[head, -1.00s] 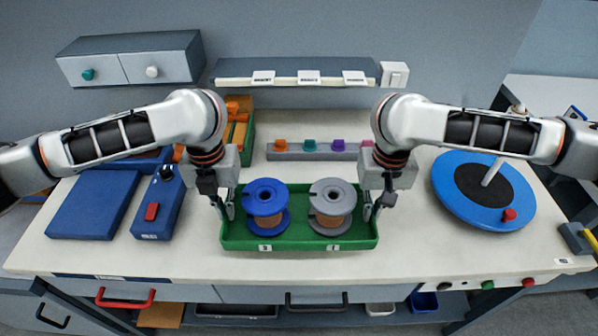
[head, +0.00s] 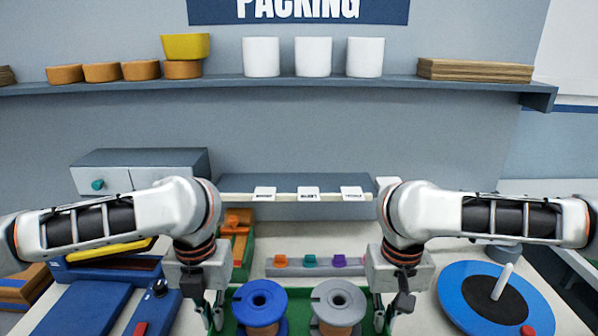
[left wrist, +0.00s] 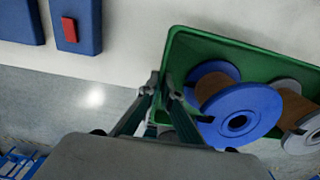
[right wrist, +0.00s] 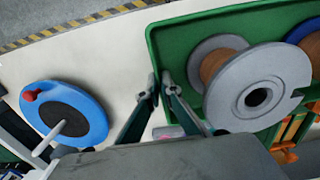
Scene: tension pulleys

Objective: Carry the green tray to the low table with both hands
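The green tray (head: 298,326) is at the bottom of the head view, its front cut off, and shows in the left wrist view (left wrist: 212,42) and right wrist view (right wrist: 178,38). It carries a blue spool (head: 260,302) and a grey spool (head: 338,302), both upright. My left gripper (left wrist: 163,82) is closed over the tray's left wall, one finger on each side. My right gripper (right wrist: 159,82) straddles the right wall the same way. The tray looks raised off the worktop; the exact gap is unclear. I cannot make out the low table.
The white worktop (right wrist: 110,75) holds a blue turntable disc (head: 460,300) at the right, blue devices (head: 85,310) at the left, an orange-filled green bin (head: 240,240) and a peg rail (head: 300,270) behind. A wall shelf (head: 390,82) runs above.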

